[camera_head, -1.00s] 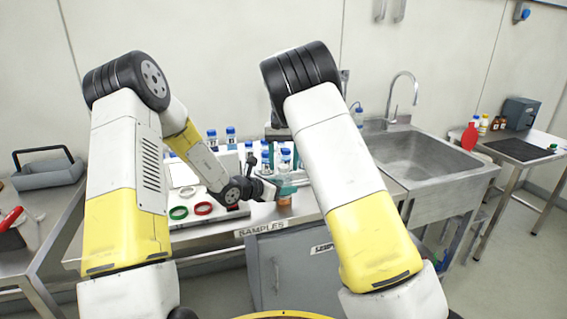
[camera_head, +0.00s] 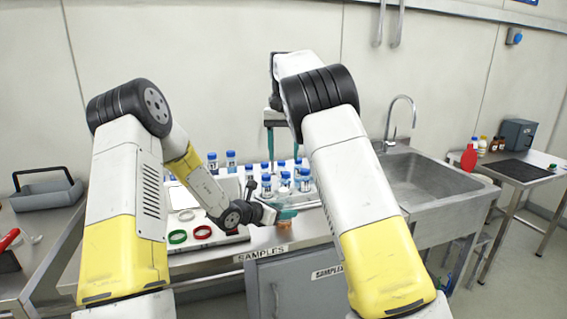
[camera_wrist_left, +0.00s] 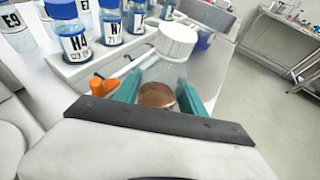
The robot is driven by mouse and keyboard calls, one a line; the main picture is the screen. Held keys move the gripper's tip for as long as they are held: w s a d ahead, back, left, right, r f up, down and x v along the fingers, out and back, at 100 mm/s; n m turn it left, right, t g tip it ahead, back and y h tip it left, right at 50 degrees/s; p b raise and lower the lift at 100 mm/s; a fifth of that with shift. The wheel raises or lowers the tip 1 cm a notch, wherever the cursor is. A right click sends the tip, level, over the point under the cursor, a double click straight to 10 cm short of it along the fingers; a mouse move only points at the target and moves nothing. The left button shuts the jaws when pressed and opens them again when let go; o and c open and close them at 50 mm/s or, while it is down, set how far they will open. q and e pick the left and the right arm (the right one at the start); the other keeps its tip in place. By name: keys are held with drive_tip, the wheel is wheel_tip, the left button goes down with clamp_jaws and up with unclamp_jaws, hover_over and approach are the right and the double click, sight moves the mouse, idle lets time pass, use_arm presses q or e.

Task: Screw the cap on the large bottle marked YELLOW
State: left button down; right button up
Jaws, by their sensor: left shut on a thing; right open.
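My left gripper (camera_head: 284,213) is shut on a clear bottle (camera_head: 285,223) with orange-brown contents, at the front edge of the samples bench. In the left wrist view the teal fingers grip the bottle (camera_wrist_left: 160,84) from both sides. A white cap (camera_wrist_left: 178,40) sits on top of its neck; how tightly it is screwed on cannot be told. No YELLOW marking is readable from here.
Several blue-capped bottles (camera_wrist_left: 72,38) stand in a white rack right behind the held bottle. Green (camera_head: 177,237) and red (camera_head: 202,232) rings lie on a tray to the left. A sink (camera_head: 430,185) is at the right. An orange object (camera_wrist_left: 103,85) lies beside the left finger.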

use_arm(q)
drive_tip(key=c, duration=0.6)
unclamp_jaws()
drive_tip(key=v, duration=0.7)
drive_tip(key=shift+s+a+r, duration=0.15)
drive_tip(key=shift+s+a, duration=0.1)
drive_tip(key=shift+s, duration=0.05)
